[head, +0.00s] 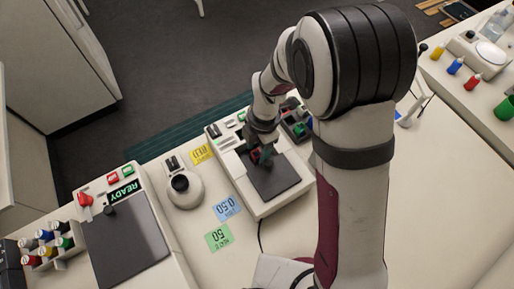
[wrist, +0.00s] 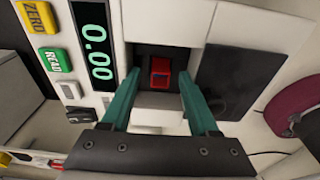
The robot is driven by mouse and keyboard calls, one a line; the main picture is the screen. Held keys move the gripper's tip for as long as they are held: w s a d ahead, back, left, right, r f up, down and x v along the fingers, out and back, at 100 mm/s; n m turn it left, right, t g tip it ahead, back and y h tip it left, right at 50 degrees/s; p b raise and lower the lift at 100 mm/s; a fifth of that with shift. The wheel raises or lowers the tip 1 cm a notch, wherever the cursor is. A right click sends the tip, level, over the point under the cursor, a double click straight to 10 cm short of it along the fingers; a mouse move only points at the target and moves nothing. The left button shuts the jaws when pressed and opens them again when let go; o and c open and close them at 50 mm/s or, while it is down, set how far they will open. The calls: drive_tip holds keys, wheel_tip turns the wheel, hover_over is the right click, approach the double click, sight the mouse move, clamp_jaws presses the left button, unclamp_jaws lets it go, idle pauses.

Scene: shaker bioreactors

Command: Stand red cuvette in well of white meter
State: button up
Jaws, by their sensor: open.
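The white meter (head: 282,207) stands on the bench in the middle of the head view. In the wrist view its face shows a 0.00 display (wrist: 95,45), a yellow ZERO button and a green READ button. The red cuvette (wrist: 161,72) appears upright inside the meter's dark square well (wrist: 147,54); how deep it sits I cannot tell. My gripper (wrist: 160,84) is open, its green fingers apart on either side of the cuvette, with gaps visible. In the head view my gripper (head: 263,153) is over the meter, partly hidden by my arm.
A dark rack (head: 293,128) stands just behind the meter. A white device with a black cup (head: 181,184) and coloured cards (head: 227,208) lie left of it. A larger READY device (head: 127,240) is further left. Small bottles (head: 455,66) stand at far right.

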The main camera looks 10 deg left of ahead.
wheel_tip(320, 180, up, 7)
idle(0.8)
drive_tip(key=shift+d+r, duration=0.1)
drive_tip(key=s+d+r+m, duration=0.4)
drive_tip(key=s+d+m, duration=0.3)
drive_tip(key=m, duration=0.9)
drive_tip(key=s+d+r+m, duration=0.5)
drive_tip(key=s+m, duration=0.5)
drive_tip(key=m, duration=0.6)
drive_tip(key=d, duration=0.2)
drive_tip(key=shift+d+r+m+t+y, duration=0.2)
drive_tip(key=shift+d+m+t+y, duration=0.1)
drive_tip(key=shift+d+t+y, duration=0.1)
drive_tip(key=shift+c, duration=0.3)
